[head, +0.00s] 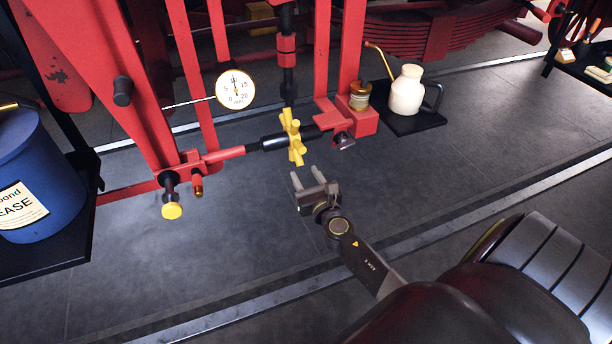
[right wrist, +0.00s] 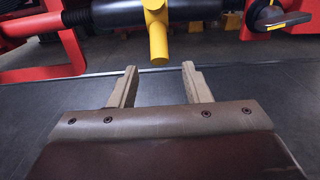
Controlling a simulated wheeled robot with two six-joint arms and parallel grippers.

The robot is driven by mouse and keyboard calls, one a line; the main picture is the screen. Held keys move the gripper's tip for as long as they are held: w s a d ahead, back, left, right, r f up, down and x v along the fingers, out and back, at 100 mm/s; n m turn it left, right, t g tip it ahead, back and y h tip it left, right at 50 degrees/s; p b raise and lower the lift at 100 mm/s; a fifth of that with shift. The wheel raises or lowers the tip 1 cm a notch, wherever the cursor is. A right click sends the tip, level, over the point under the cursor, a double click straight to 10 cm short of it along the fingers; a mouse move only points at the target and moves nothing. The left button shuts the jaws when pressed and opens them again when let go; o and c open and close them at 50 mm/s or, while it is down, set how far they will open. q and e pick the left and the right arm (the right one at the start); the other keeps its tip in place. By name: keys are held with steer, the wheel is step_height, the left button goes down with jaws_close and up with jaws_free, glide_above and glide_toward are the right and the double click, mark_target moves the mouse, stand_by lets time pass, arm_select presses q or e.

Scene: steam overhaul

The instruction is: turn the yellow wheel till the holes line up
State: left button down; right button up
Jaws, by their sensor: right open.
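The yellow wheel (head: 291,136) is a set of yellow spokes on a black sleeve in the red linkage, at the middle of the head view. In the right wrist view one yellow spoke (right wrist: 157,35) hangs down from the black sleeve (right wrist: 190,12). My right gripper (head: 309,181) is open and empty, just below and in front of the wheel, apart from it. In the right wrist view its two fingertips (right wrist: 160,69) stand on either side of the spoke's line, short of its end. I cannot make out the holes. My left gripper is not in view.
A white dial gauge (head: 235,89) stands left of the wheel. A cream oil can (head: 406,90) sits on a black tray (head: 428,122) to the right. A blue grease drum (head: 38,172) stands at the far left. The floor around my right gripper is clear.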

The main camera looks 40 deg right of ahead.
mark_target(301, 149)
steer(key=r+p, duration=0.2)
steer(key=s+r+p, duration=0.1)
steer(key=r+p, duration=0.1)
steer(key=r, duration=0.1)
steer(key=r+p, duration=0.2)
steer(key=shift+s+a+r+p, duration=0.15)
steer(key=shift+s+a+p, duration=0.05)
steer(key=shift+s+p, duration=0.2)
steer(key=shift+b+x, duration=0.5)
steer(key=shift+x, duration=2.5)
jaws_close()
steer(key=shift+f, duration=0.3)
